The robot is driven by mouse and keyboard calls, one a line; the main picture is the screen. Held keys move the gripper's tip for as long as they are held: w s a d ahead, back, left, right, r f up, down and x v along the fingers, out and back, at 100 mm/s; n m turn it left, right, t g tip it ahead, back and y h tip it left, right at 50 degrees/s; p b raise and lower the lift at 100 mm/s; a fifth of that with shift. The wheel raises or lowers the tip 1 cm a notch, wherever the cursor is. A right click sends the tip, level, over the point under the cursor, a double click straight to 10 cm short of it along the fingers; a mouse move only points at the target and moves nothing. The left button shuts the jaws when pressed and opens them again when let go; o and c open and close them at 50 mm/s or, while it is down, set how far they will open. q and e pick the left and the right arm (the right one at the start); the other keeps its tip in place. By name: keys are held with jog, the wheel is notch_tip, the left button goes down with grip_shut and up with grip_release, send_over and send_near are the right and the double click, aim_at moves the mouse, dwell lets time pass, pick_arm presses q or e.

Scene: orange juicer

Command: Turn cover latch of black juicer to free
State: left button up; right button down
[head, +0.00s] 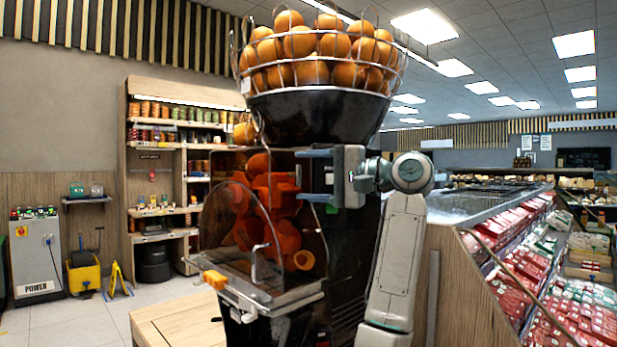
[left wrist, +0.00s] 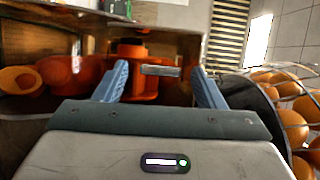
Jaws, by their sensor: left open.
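The black juicer (head: 318,115) stands in the middle of the head view, with orange workings behind a clear front cover (head: 225,225). My left gripper (head: 305,175) is at the upper right of the cover, its two fingers apart and pointing left. In the left wrist view, my left gripper (left wrist: 160,80) has blue fingers open on either side of a short metal bar (left wrist: 160,71), which looks like the cover latch. The bar lies crosswise between the fingertips, with a gap at each side. Whether it is touched cannot be told. My right gripper is not in view.
A wire basket of oranges (head: 312,45) tops the juicer; its oranges also show in the left wrist view (left wrist: 290,115). A metal-topped meat counter (head: 475,205) stands close on the right. Shelves (head: 128,195) stand behind left. Floor at the left is partly free.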

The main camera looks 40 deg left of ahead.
pick_arm(q)
jog(key=v, duration=1)
jog(key=shift+d, duration=0.25)
